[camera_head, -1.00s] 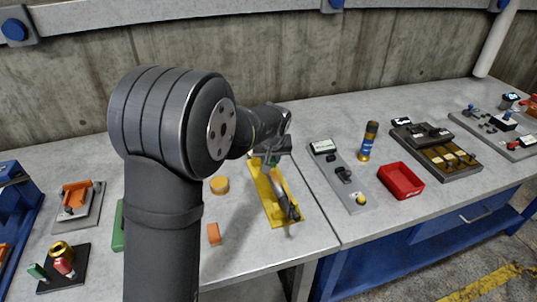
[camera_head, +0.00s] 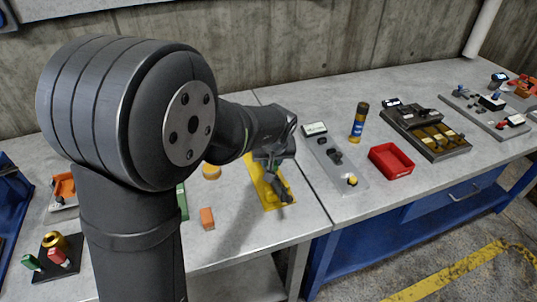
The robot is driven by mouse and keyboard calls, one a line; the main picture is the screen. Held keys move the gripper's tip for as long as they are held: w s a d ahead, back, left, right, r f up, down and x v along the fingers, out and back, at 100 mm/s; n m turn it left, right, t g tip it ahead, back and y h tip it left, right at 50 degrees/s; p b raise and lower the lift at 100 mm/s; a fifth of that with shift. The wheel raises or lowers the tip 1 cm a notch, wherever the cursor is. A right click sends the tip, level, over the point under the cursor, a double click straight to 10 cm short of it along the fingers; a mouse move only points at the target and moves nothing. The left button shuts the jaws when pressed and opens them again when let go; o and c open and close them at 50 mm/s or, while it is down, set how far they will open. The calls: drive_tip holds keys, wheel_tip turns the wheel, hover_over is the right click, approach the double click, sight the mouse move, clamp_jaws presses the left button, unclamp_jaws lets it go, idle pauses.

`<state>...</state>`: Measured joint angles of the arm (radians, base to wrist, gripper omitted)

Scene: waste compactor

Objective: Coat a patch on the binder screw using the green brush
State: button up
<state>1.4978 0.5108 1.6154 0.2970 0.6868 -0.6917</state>
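My gripper (camera_head: 274,160) is at the middle of the bench, over a yellow tray (camera_head: 257,186). Small green bits show at the gripper's fingers; I cannot tell whether they are part of the green brush or whether the fingers are shut on anything. A dark, elongated item (camera_head: 281,189) shows at the tray's near end, just below the gripper; contact is unclear. I cannot pick out the binder screw for sure. A green-ended piece (camera_head: 31,262) stands on a black plate (camera_head: 45,272) at the lower left, beside a brass ring and a red piece.
An orange block (camera_head: 207,218) and a round orange piece (camera_head: 211,172) lie left of the tray. To its right are a grey plate with a yellow knob (camera_head: 352,180), a blue-and-gold can (camera_head: 358,122) and a red bin (camera_head: 390,161). My arm hides much of the left bench.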

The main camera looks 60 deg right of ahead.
drive_tip(key=shift+s+a, duration=0.35)
drive_tip(key=shift+s, duration=0.05)
drive_tip(key=shift+w+r, duration=0.1)
drive_tip(key=shift+r, duration=4)
